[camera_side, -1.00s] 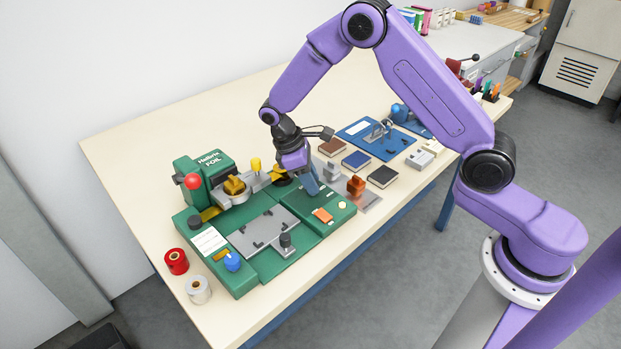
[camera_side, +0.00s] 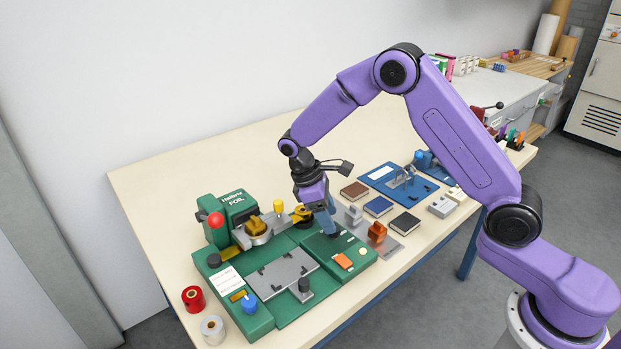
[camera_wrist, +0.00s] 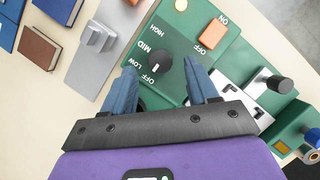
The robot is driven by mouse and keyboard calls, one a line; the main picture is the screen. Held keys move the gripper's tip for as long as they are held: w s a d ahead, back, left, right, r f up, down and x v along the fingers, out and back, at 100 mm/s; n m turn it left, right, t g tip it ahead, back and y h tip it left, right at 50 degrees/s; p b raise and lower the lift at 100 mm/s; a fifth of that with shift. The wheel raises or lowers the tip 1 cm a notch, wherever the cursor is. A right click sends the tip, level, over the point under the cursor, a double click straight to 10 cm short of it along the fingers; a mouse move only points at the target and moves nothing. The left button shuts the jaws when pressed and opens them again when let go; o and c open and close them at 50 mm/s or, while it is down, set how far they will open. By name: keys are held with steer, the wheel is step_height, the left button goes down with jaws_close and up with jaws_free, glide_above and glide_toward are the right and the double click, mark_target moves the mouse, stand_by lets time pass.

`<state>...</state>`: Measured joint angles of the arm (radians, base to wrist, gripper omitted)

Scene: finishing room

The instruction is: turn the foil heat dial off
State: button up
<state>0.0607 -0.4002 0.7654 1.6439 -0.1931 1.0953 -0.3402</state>
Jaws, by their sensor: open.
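The foil heat dial is a black round knob (camera_wrist: 161,66) on the green control box, with LOW, MID, HIGH and OFF printed around it. Its white mark is too small to read surely. My gripper (camera_wrist: 159,68) is open, with one blue finger on each side of the knob in the wrist view. I cannot tell whether the fingers touch it or are level with it. In the side view my gripper (camera_side: 332,232) points down over the green control box (camera_side: 362,258), and the fingers hide the dial.
An orange ON/OFF switch (camera_wrist: 212,33) sits close to the dial. The green foil press (camera_side: 232,212) with a red ball handle stands left. An orange-brown block (camera_side: 377,232) and grey block (camera_side: 354,214) stand right, near several books. Foil rolls (camera_side: 193,299) lie at front left.

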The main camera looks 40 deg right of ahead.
steer(key=v, duration=1.4)
steer(key=shift+r, duration=0.2)
steer(key=s+a+r+n+t+y, duration=0.1)
steer(key=s+r+n+t+y, duration=0.1)
steer(key=s, duration=1.4)
steer(key=s+d+f+y, duration=0.1)
steer(key=s+d, duration=0.2)
steer(key=s, duration=0.6)
steer(key=s+d+f+n+t, duration=0.1)
steer(key=s+d, duration=0.3)
steer(key=s, duration=0.6)
steer(key=shift+d+f+y, duration=0.2)
steer(key=shift+f+y, duration=0.2)
steer(key=shift+f, duration=0.05)
